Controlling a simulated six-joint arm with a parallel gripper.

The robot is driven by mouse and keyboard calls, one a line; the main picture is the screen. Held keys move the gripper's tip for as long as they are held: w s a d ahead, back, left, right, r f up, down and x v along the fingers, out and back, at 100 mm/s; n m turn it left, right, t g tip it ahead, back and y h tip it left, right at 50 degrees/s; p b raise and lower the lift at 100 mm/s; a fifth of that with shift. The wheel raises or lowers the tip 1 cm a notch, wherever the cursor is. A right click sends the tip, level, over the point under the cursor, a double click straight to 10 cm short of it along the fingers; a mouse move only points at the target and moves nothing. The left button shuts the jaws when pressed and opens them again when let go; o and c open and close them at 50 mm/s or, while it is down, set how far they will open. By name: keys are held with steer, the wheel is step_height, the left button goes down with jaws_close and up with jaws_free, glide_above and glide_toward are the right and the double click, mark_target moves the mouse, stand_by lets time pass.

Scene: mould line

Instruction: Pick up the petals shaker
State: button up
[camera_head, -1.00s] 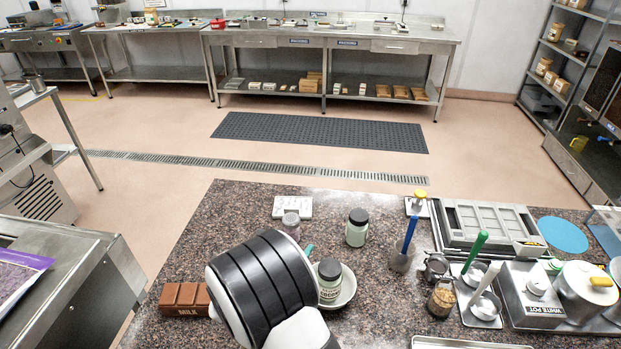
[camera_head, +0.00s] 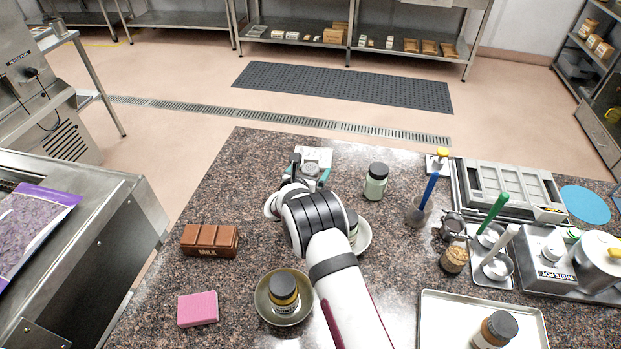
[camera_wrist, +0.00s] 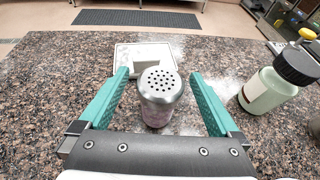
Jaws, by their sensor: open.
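The petals shaker (camera_wrist: 160,96) stands upright on the granite counter in the wrist view, with a perforated metal lid and pinkish-purple contents. My gripper (camera_wrist: 158,85) is open, with its teal fingers on either side of the shaker and a gap showing on each side. In the head view my gripper (camera_head: 308,172) is at the far part of the counter, and the shaker's metal top (camera_head: 309,171) shows between the fingers. The shaker's lower body is mostly hidden there by my arm.
A white plate-like item (camera_wrist: 146,58) lies just behind the shaker. A dark-lidded pale green jar (camera_head: 375,182) stands to the right. A dish with a jar (camera_head: 362,243) is partly behind my arm. A milk chocolate bar (camera_head: 209,240) and pink sponge (camera_head: 198,309) lie left.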

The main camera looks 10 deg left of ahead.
steer(key=c, duration=1.5)
steer(key=shift+r, duration=0.1)
